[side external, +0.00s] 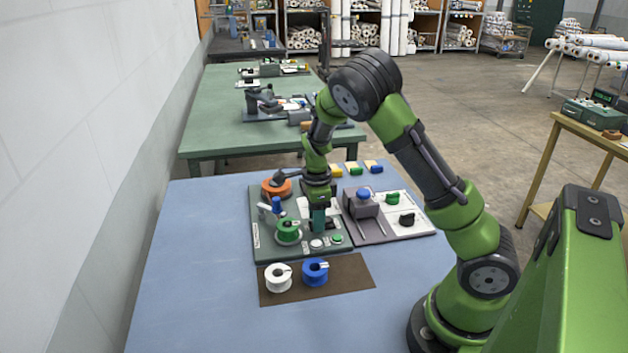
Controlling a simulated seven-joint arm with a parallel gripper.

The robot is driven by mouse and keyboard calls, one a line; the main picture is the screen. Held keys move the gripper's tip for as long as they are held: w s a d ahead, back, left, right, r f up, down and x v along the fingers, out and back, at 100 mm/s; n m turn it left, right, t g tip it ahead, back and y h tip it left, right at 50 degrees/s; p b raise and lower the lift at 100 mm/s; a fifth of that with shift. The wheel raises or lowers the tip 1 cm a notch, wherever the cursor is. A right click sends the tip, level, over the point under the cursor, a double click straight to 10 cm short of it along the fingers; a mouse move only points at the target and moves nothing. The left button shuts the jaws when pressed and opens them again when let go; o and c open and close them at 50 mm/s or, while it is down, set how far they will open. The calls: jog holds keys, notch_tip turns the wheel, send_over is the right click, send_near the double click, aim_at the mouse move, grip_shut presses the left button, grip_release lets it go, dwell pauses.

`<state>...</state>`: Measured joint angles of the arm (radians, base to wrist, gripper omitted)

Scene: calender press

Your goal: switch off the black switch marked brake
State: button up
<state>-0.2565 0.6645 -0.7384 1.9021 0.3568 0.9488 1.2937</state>
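On a white plate (420,226) at the right of the blue table sit a black switch-like part (407,219) and a green one (392,198) behind it. Any marking is too small to read, so I cannot tell which is marked brake, nor its on or off position. My gripper (318,228) points down over the green panel (262,243), left of the black part and apart from it. Its fingers are small and dark here, and I cannot tell whether they are open or shut.
A grey block with a blue top (363,194) stands between my gripper and the white plate. A green spool (288,233) and an orange disc with a black lever (277,188) are left. White (278,279) and blue (315,272) spools sit on a brown mat in front.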

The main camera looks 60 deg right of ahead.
grip_shut()
jog(key=shift+s+d+r+t+y, duration=0.15)
jog(key=shift+s+d+t+y, duration=0.2)
jog(key=shift+t+y, duration=0.5)
jog(key=shift+s+d+t+y, duration=0.15)
jog(key=shift+s+t+y, duration=0.05)
jog(key=shift+t+y, duration=0.75)
jog(key=shift+o, duration=1.4)
grip_release()
jog(key=v, duration=1.7)
jog(key=shift+w, duration=0.1)
